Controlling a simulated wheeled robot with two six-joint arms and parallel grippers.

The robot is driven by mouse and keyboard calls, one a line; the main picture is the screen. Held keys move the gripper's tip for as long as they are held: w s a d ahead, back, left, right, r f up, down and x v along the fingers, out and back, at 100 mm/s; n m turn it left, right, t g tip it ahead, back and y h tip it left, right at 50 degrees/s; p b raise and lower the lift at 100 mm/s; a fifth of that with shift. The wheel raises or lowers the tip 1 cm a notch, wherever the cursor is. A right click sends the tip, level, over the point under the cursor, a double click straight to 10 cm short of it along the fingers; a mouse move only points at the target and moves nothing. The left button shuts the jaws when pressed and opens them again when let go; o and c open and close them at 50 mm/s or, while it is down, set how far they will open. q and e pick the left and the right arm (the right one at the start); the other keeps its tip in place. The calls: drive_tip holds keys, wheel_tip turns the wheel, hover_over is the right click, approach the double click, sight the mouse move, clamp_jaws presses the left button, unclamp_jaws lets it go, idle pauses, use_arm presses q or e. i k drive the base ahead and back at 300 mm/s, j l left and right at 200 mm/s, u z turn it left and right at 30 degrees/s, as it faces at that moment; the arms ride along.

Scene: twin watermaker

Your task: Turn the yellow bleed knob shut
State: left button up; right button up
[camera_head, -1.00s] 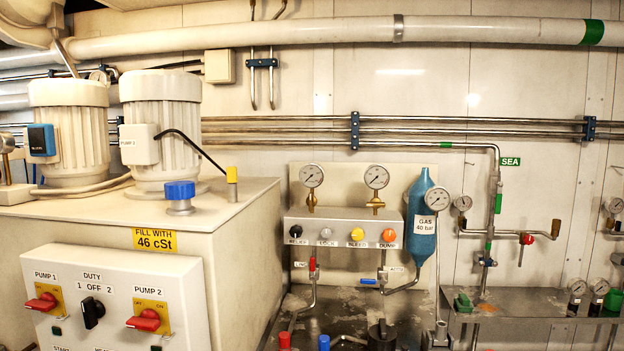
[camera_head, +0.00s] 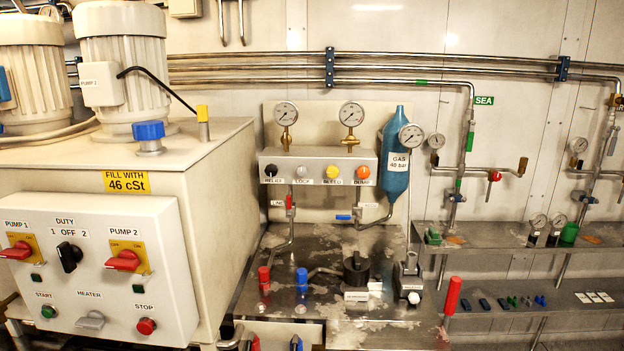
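The yellow bleed knob (camera_head: 332,172) sits on the front of a grey manifold block (camera_head: 318,160), above a label reading BLEED. A black knob (camera_head: 271,170), a pale knob (camera_head: 302,171) and an orange knob (camera_head: 363,172) share the same face. Whether the yellow knob is open or shut cannot be told at this size. Neither of my grippers is in view.
A cream cabinet with a pump control panel (camera_head: 95,265) stands close on the left. A blue gas bottle (camera_head: 396,150) is right of the block. A steel bench (camera_head: 320,315) below holds red and blue valves and a black cap. Shelves (camera_head: 590,235) line the right.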

sight(333, 170)
drive_tip(key=i+l, duration=0.1)
drive_tip(key=l, duration=0.3)
drive_tip(key=i+l, duration=0.15)
drive_tip(key=l, duration=0.3)
drive_tip(key=i+l, duration=0.1)
drive_tip(key=l, duration=0.3)
drive_tip(key=z, duration=0.05)
